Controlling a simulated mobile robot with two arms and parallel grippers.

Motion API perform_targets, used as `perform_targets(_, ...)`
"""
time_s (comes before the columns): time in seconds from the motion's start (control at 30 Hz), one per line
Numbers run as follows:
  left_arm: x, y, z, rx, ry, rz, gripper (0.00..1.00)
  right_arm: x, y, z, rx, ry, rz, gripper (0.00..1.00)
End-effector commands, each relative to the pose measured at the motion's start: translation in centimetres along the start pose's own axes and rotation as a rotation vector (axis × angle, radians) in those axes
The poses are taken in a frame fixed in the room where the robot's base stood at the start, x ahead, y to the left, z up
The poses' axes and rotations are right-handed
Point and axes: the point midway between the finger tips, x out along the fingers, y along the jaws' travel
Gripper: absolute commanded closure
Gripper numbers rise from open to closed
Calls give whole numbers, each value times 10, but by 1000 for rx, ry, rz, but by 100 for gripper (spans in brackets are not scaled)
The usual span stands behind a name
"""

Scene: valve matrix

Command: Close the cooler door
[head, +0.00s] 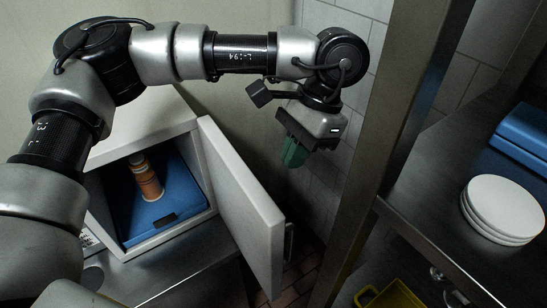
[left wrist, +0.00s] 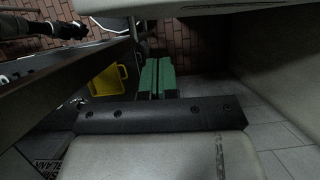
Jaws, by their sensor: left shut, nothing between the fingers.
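The white cooler (head: 150,125) stands on a metal counter at the left in the head view. Its door (head: 240,205) is hinged on the right side of the opening and stands wide open, swung out toward me. Inside, an orange-brown bottle (head: 147,180) stands on a blue surface (head: 165,205). My left gripper (head: 293,155) is shut and empty, with green fingers pointing down. It is beyond and to the right of the door's top edge, apart from it in the picture. Its fingers (left wrist: 157,77) also show shut in the left wrist view. My right gripper cannot be made out.
A metal post (head: 385,140) rises right of the gripper. Beyond it, a metal shelf (head: 425,195) holds stacked white plates (head: 503,208) and a blue box (head: 525,130). A yellow container (head: 393,295) is low at the bottom right. A tiled wall is behind the gripper.

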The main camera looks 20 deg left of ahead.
Motion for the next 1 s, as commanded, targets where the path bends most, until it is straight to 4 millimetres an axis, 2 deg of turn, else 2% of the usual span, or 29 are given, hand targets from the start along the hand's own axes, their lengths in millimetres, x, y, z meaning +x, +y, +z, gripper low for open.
perform_targets(0.03,7,0,3,1,-3,1,100,-8,2,-3,-1,4,2,100)
perform_targets(0.1,8,-1,15,0,1,-1,100,-18,3,-6,-1,6,4,100)
perform_targets(0.3,19,0,33,1,1,1,100,-29,8,-7,-3,7,10,100)
perform_targets(0.77,24,0,37,1,0,2,100,-30,11,-6,-1,5,14,100)
perform_targets(1.0,28,7,42,28,1,-8,100,-21,13,-4,-2,4,16,100)
